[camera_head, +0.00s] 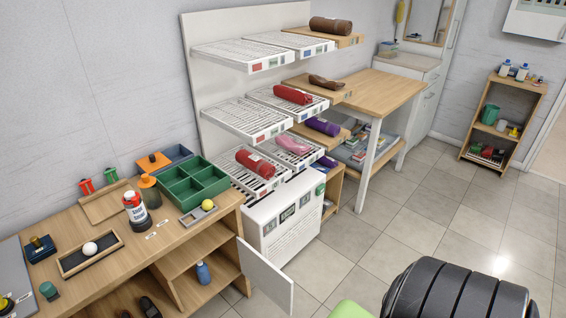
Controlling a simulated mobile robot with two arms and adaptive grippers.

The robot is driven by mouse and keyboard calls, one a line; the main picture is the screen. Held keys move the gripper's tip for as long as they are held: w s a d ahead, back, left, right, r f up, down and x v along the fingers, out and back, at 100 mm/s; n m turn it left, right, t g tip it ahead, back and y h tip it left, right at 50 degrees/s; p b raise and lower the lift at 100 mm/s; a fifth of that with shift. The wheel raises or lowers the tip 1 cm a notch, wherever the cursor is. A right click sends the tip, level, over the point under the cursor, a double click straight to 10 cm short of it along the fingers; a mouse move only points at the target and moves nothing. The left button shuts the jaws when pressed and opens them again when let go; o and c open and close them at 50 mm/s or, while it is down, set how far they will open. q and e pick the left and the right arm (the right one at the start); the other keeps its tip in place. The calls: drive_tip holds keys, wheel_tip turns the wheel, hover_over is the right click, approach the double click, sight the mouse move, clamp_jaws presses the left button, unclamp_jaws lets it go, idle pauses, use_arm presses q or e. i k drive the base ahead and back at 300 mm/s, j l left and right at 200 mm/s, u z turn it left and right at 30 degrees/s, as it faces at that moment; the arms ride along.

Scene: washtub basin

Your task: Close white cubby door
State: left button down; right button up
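The white cubby door (265,279) is a flat white panel. It stands open at the right end of the wooden cabinet (205,231), swung outward over the floor. Its hinge side meets the cabinet near the white slatted unit. The cubby's shelves are exposed, with a blue bottle (203,273) standing inside. Neither of my grippers is in view, and nothing touches the door.
The cabinet top holds a green divided tray (193,184), bottles and small trays. A white slatted box (281,217) and tiered shelves stand behind the door. A black ribbed rounded shape (458,292) fills the bottom right. Tiled floor (410,215) is clear between.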

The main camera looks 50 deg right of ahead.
sight(276, 285)
drive_tip(key=l, duration=0.4)
drive_tip(key=k+l+u, duration=0.1)
drive_tip(key=l, duration=0.3)
drive_tip(key=k+l, duration=0.15)
drive_tip(key=l, duration=0.25)
drive_tip(key=l+u, duration=0.15)
drive_tip(key=l, duration=0.25)
drive_tip(key=k+l, duration=0.2)
drive_tip(key=l, duration=0.2)
drive_tip(key=k+l+u, duration=0.1)
drive_tip(key=l, duration=0.25)
drive_tip(key=k+l, duration=0.1)
drive_tip(key=l, duration=0.3)
drive_tip(key=i+l+u, duration=0.1)
drive_tip(key=l+u, duration=0.15)
drive_tip(key=l, duration=0.35)
drive_tip(key=l+u, duration=0.25)
drive_tip(key=l, duration=0.35)
drive_tip(key=i+l+u, duration=0.15)
drive_tip(key=i+l, duration=0.1)
drive_tip(key=l, duration=0.05)
